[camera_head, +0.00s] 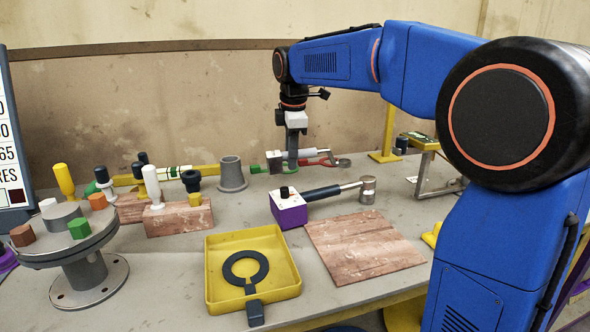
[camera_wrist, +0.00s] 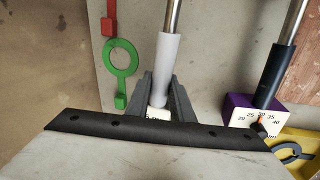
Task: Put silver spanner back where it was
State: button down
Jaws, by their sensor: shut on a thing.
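The silver spanner has a pale grey handle (camera_wrist: 168,62), a shiny metal shaft (camera_wrist: 173,15) and a white scaled end, partly hidden behind a dark bar in the wrist view. My gripper (camera_wrist: 162,92) is shut on it, with a grey finger on each side near the scaled end. In the head view my gripper (camera_head: 291,163) points down at the back of the bench. The spanner's grey handle (camera_head: 307,153) extends to the right of it there. I cannot tell whether the spanner touches the bench.
A green ring tool (camera_wrist: 121,62) and a red one (camera_head: 343,162) lie close by. A dark-handled wrench with a purple block (camera_head: 289,213) lies in front, near a wooden board (camera_head: 365,245) and yellow tray (camera_head: 212,275).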

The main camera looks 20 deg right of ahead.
jog(key=shift+f, duration=2.05)
jog(key=c, duration=1.6)
grip_release()
jog(key=shift+o, duration=0.2)
